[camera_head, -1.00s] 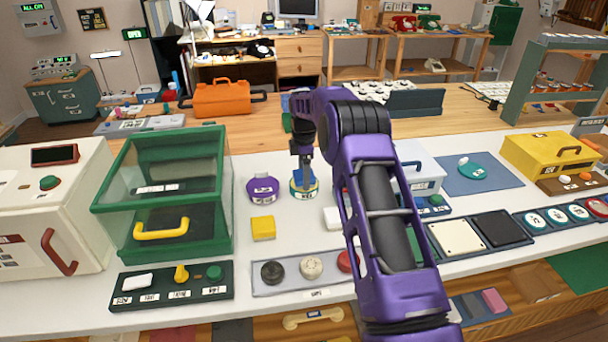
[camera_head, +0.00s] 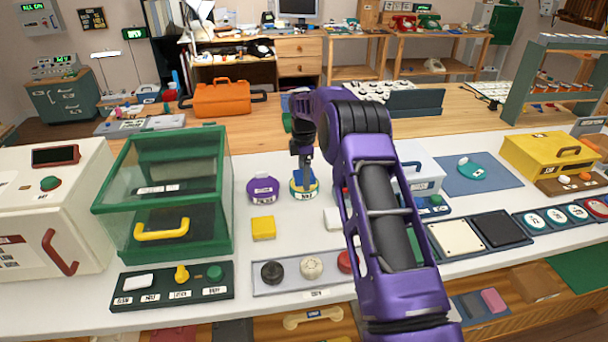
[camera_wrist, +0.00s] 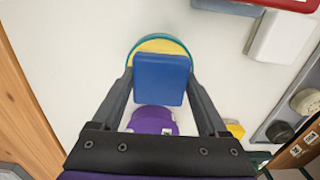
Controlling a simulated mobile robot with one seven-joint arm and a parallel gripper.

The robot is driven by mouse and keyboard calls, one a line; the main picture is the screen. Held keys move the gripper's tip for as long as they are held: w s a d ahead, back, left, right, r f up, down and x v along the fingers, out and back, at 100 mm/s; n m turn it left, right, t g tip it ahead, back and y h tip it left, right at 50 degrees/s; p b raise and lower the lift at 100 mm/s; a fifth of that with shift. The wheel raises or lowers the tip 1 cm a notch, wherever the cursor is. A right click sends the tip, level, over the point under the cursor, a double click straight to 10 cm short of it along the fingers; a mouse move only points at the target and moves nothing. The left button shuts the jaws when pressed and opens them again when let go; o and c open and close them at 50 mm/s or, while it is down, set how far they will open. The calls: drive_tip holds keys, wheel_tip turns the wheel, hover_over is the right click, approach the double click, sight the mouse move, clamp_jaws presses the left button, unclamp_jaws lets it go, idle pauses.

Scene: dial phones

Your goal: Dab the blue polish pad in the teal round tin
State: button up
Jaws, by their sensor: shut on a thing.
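The blue polish pad (camera_wrist: 161,79) is a square block held between the fingers of my gripper (camera_wrist: 161,92) in the wrist view. My gripper (camera_head: 304,170) points down over the teal round tin (camera_head: 303,194) in the head view. The tin's teal rim (camera_wrist: 133,47) and yellow filling (camera_wrist: 160,46) show behind the pad in the wrist view; the pad hides the rest. The pad is at or just above the filling; I cannot tell whether they touch.
A purple round tin (camera_head: 263,189) stands close on the left. A yellow block (camera_head: 263,228) lies in front, and a tray with round knobs (camera_head: 311,267) lies further forward. A green glass-sided case (camera_head: 128,225) stands to the left. White counter is clear between them.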

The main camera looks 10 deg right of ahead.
drive_tip(key=shift+r+p, duration=1)
drive_tip(key=shift+r, duration=2.4)
